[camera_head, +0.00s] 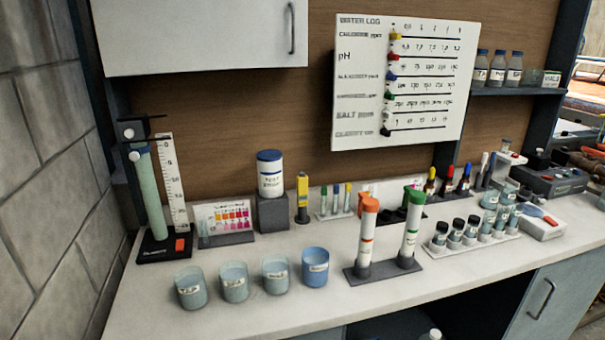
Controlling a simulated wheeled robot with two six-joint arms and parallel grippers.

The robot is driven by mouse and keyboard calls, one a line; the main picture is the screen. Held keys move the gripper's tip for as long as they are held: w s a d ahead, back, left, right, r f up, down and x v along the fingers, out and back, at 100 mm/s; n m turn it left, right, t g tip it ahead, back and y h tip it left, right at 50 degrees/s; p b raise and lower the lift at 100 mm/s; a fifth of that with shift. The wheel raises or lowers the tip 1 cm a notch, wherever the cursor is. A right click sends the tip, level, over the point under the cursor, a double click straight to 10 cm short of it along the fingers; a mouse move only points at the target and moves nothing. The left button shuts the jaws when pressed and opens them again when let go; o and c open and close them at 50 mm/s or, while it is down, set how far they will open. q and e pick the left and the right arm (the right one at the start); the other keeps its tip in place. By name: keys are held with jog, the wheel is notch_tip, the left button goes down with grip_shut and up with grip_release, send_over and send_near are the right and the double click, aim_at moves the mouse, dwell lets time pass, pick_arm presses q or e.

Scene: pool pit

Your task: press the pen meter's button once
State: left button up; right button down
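A slim yellow upright device (302,194), which looks like the pen meter, stands in a small dark base towards the back of the white counter (330,312). It is just right of a white tub with a blue lid (270,178) on a grey block. Its button is too small to make out. Nothing touches the device, and its front is unobstructed. Neither of my grippers is in view.
Several cups (234,284) stand in front of it. Two tubes with orange and green caps (366,234) stand to the right on a dark base. A vial rack (478,240) is further right. A cylinder stand (153,195) is at left. The front counter strip is clear.

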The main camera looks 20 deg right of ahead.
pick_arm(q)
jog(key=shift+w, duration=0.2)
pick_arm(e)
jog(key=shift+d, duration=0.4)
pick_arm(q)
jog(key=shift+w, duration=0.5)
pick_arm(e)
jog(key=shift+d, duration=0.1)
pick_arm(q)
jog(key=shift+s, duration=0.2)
